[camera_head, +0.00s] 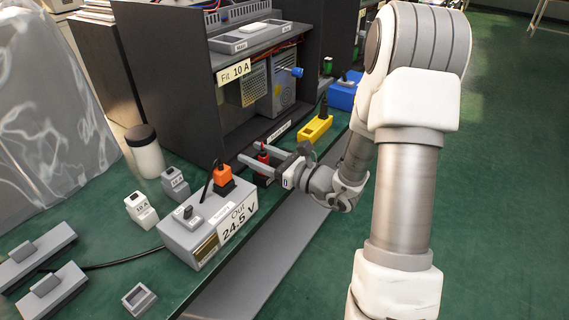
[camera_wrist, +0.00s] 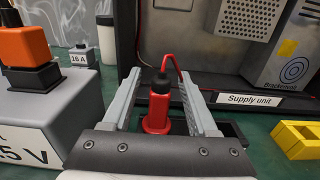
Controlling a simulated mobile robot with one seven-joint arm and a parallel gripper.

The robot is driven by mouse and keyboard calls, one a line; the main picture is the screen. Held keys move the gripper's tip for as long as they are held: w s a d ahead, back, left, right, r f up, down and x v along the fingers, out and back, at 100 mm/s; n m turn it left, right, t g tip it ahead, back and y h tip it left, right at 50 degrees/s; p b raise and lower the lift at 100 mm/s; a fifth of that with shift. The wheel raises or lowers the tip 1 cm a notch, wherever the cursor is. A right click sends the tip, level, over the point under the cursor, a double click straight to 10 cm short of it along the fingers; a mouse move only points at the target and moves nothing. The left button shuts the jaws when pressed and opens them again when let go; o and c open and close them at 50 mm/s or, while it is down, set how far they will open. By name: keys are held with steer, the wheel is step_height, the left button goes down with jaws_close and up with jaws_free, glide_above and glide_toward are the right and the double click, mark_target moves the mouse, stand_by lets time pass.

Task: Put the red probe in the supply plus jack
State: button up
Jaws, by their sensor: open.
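The red probe (camera_wrist: 158,108) has a black collar and a red lead curving up from its top. It stands upright in a low dark holder (camera_wrist: 232,130) and partly shows in the head view (camera_head: 263,158). My gripper (camera_wrist: 157,85) is open, with one finger on each side of the probe; I cannot tell whether either touches it. In the head view my gripper (camera_head: 254,152) reaches in from the right, low over the green bench. I cannot make out which opening is the supply plus jack. A "Supply unit" label (camera_wrist: 250,99) is on the cabinet's lower edge.
A grey meter box (camera_head: 208,228) reading 24.5 V carries an orange plug (camera_head: 223,177), close to the left of my gripper. A yellow block (camera_head: 315,130) with a black plug and a blue block (camera_head: 343,95) stand farther back. The dark cabinet (camera_head: 170,85) rises behind.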

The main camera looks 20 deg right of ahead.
steer(key=p+v, duration=0.2)
steer(key=v, duration=1.4)
steer(key=shift+s+p, duration=0.2)
steer(key=shift+p, duration=0.1)
steer(key=shift+d, duration=0.1)
steer(key=s+a+r+n+g+h, duration=0.25)
steer(key=s+a+n+g, duration=0.45)
steer(key=n, duration=0.4)
steer(key=s+a+r+n+g+h, duration=0.1)
steer(key=s+a+r+n+g, duration=0.35)
steer(key=a+n+g, duration=0.45)
steer(key=d+r+n+t+h+p, duration=0.2)
steer(key=r+n+p, duration=0.1)
steer(key=r+p, duration=0.3)
steer(key=s+d+r+n+t+h+p, duration=0.1)
steer(key=d+r+n+t+h+p, duration=0.1)
steer(key=r+p, duration=0.5)
steer(key=d+r+n+t+h+p, duration=0.2)
steer(key=r+p, duration=0.5)
steer(key=r, duration=0.6)
steer(key=shift+s+n+t+h, duration=0.2)
steer(key=shift+n+t+h, duration=0.35)
steer(key=shift+n, duration=0.35)
